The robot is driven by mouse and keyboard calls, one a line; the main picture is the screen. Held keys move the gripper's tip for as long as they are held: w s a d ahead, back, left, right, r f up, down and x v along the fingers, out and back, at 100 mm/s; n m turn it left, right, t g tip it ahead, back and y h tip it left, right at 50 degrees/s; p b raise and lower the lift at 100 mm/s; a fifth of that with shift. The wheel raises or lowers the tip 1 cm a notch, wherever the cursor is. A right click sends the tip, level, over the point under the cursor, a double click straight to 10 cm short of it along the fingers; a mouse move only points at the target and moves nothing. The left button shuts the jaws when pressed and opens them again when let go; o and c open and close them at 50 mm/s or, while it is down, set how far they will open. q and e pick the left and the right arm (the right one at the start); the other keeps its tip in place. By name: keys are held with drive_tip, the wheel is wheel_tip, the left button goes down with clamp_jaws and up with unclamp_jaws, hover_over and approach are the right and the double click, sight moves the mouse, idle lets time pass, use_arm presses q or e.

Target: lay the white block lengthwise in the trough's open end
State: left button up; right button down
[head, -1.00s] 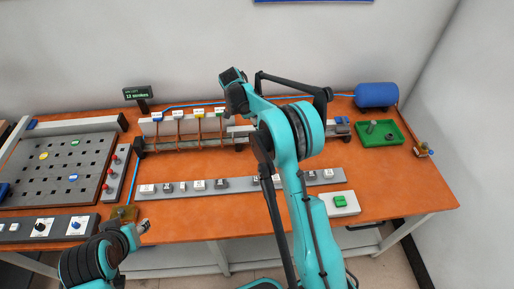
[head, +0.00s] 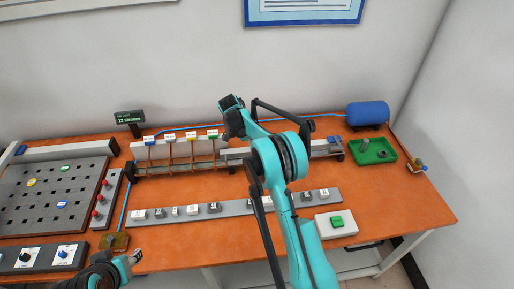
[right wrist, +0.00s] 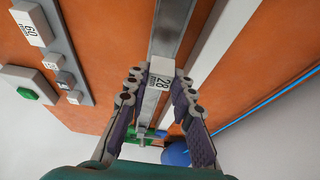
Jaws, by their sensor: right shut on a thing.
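The white block (right wrist: 161,67), marked 28, is between the fingers of my right gripper (right wrist: 157,88) in the right wrist view. The gripper is shut on it. Below it runs the grey trough (right wrist: 174,28), and the block lines up with it; I cannot tell whether they touch. In the head view the trough (head: 322,149) lies along the back of the orange table, and my right arm hides part of it, the right gripper and the block. My left gripper (head: 135,257) is low at the left, away from the trough; its finger state is unclear.
A grey strip (head: 237,208) with several white-topped blocks lies in front of the trough. A green tray (head: 372,152) and a blue cylinder (head: 367,113) stand at the right. A white box with a green button (head: 337,222) is at the front right.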

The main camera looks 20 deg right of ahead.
drive_tip(key=shift+f+b, duration=0.75)
drive_tip(key=shift+f, duration=0.85)
drive_tip(key=shift+w+a, duration=0.2)
drive_tip(key=shift+a, duration=0.4)
drive_tip(key=shift+w+a, duration=0.15)
drive_tip(key=shift+a, duration=0.4)
drive_tip(key=shift+f, duration=0.1)
drive_tip(key=c, duration=1.2)
unclamp_jaws()
drive_tip(key=v, duration=1.2)
